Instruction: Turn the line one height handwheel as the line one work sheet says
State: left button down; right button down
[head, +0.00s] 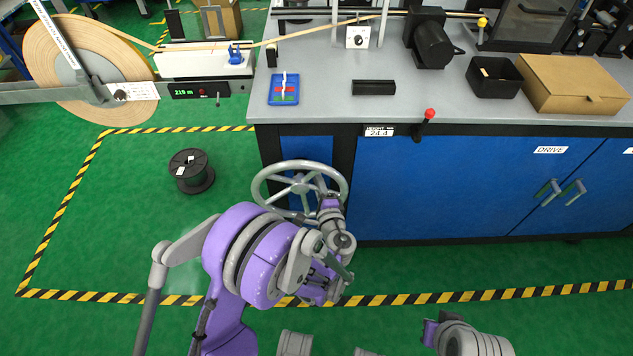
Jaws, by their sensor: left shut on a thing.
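The grey spoked handwheel (262,182) is on the front of the bench, at the left end of its blue cabinet. My left gripper (331,204) is at the right side of the wheel and shut on it; my own wrist hides the exact grip and the wheel's lower right. A small plate (379,131) on the bench edge reads HEIGHT 24.4.
A large tape reel (92,45) stands at the left, with a display (187,93) beside it. A black spool (191,171) is on the floor. A red-knobbed lever (427,118) sticks out from the bench edge. The floor left of the wheel is mostly clear.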

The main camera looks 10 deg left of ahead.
pick_arm(q)
jog(key=shift+d+r+n, duration=0.1)
jog(key=shift+r+n, duration=0.25)
jog(key=shift+n, duration=0.35)
jog(key=c, duration=0.8)
grip_release()
jog(key=p+v, duration=0.1)
jog(key=v, duration=0.9)
jog(key=shift+s+r, duration=0.25)
jog(key=shift+s, duration=0.15)
